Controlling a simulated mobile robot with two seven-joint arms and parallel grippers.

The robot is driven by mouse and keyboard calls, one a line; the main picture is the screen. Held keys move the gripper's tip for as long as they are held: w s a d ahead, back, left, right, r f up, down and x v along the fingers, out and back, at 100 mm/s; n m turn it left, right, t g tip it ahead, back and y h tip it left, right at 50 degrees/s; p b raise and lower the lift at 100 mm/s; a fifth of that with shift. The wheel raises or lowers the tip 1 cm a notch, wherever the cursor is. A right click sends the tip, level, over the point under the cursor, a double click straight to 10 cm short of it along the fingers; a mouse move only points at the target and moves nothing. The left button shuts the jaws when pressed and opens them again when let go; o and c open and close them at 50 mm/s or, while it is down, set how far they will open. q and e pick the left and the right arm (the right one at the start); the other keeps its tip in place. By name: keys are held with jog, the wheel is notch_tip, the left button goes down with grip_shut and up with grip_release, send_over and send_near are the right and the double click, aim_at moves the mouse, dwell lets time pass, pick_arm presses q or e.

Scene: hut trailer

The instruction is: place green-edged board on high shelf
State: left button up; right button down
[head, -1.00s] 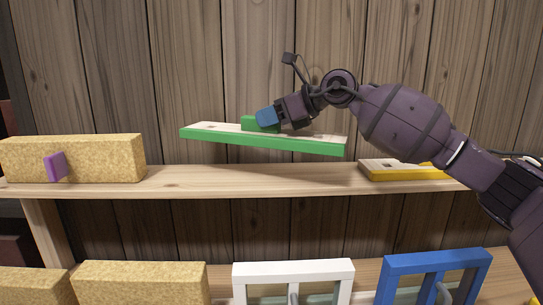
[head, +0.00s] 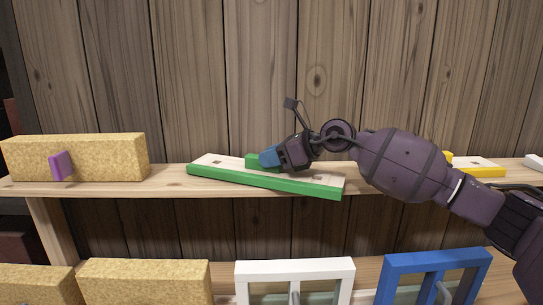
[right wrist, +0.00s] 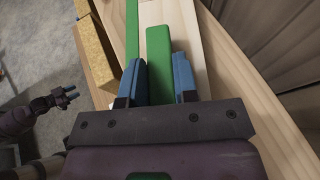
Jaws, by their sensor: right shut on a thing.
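The green-edged board (head: 230,179) has a pale wooden top, a green front edge and a green block handle (head: 252,161). It is at the high shelf (head: 120,186), its front edge overlapping the shelf's front in the head view; I cannot tell whether it rests fully on it. My right gripper (head: 268,158) has its blue fingers around the green handle. In the right wrist view the fingers sit on both sides of the handle (right wrist: 159,62). My left gripper (right wrist: 66,97) shows at the left of that view, off to the side and below; its jaws are too small to judge.
A cork-like block (head: 100,158) with a purple handle stands left on the high shelf. A yellow-edged board (head: 487,170) lies to the right, partly behind my arm. White (head: 295,267) and blue (head: 436,260) frames and more cork-like blocks (head: 140,280) stand on the lower shelf.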

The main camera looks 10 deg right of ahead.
jog(key=c, duration=0.9)
grip_release()
jog(key=shift+f, duration=0.1)
jog(key=shift+r, duration=0.25)
jog(key=b+v, duration=0.2)
jog(key=v, duration=1)
jog(key=shift+f, duration=0.1)
